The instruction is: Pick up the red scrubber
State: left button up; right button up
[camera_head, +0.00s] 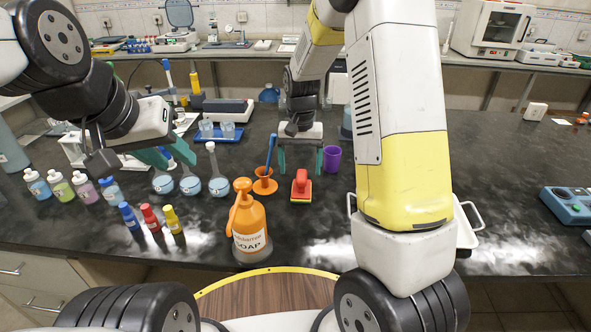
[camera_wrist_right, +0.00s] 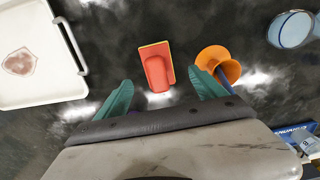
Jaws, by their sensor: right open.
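The red scrubber (camera_head: 301,187), with a yellow-green edge, lies on the dark bench in front of my right gripper (camera_head: 301,163). My right gripper is open and empty, its two teal fingers apart. In the right wrist view the scrubber (camera_wrist_right: 157,70) lies ahead of and between the fingertips of that gripper (camera_wrist_right: 163,88), with no visible contact. My left gripper (camera_head: 167,155) is at the left, above the flasks, with its teal fingers apart and nothing seen between them.
An orange holder (camera_head: 265,186) with a blue-handled tool stands close left of the scrubber. A purple cup (camera_head: 332,158) is behind right. The orange soap bottle (camera_head: 247,222) stands in front left. A white tray (camera_wrist_right: 38,88) is at the wrist view's left. Several flasks and bottles stand left.

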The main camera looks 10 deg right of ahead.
aim_at(302, 174)
jog(key=f, duration=0.7)
jog(key=shift+d, duration=0.2)
jog(key=shift+r, duration=0.1)
jog(key=c, duration=1.5)
jog(key=shift+r, duration=0.65)
notch_tip(302, 174, up, 2)
jog(key=shift+r, duration=0.25)
jog(key=s, duration=0.5)
jog(key=s+a, duration=0.1)
jog(key=s, duration=0.4)
jog(key=s+a+r, duration=0.1)
jog(key=s, duration=0.5)
jog(key=shift+r, duration=0.1)
